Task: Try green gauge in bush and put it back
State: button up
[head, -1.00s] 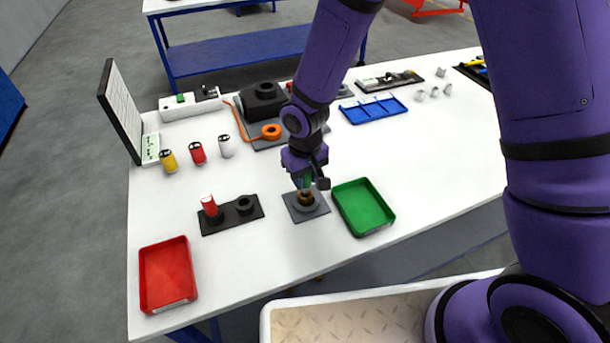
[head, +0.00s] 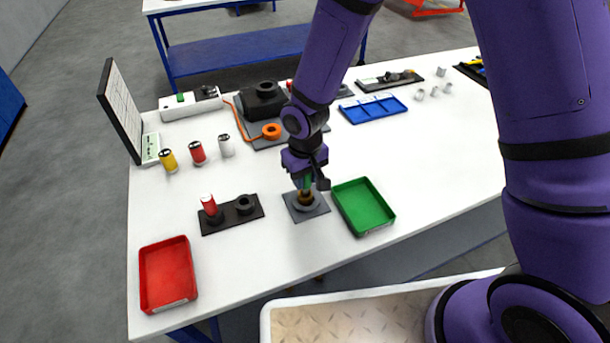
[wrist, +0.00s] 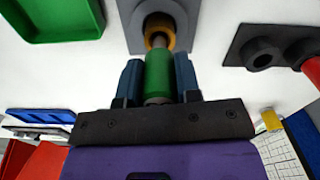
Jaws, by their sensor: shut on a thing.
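The green gauge (wrist: 160,76) is held upright between the two fingers of my gripper (wrist: 157,78) in the wrist view. My gripper (head: 307,183) is shut on it, directly above the bush. The bush (wrist: 158,30) is a brass-coloured ring on a grey square base plate (head: 295,209). The gauge's lower tip meets the bush opening; how deep it sits I cannot tell. In the head view the gauge is mostly hidden by my gripper. The black gauge stand (head: 222,220) left of the bush has a red gauge (head: 209,204) in one holder and an empty holder (head: 244,204).
A green tray (head: 363,206) stands close right of the bush plate. A red tray (head: 167,273) is at the front left. Yellow, red and white cylinders (head: 197,152) stand farther back. A blue divided tray (head: 373,108) lies behind.

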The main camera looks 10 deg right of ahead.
aim_at(305, 185)
jog(key=shift+f, duration=1.5)
dwell(3.7)
jog(key=shift+r, duration=0.15)
dwell(0.7)
jog(key=shift+r, duration=3.65)
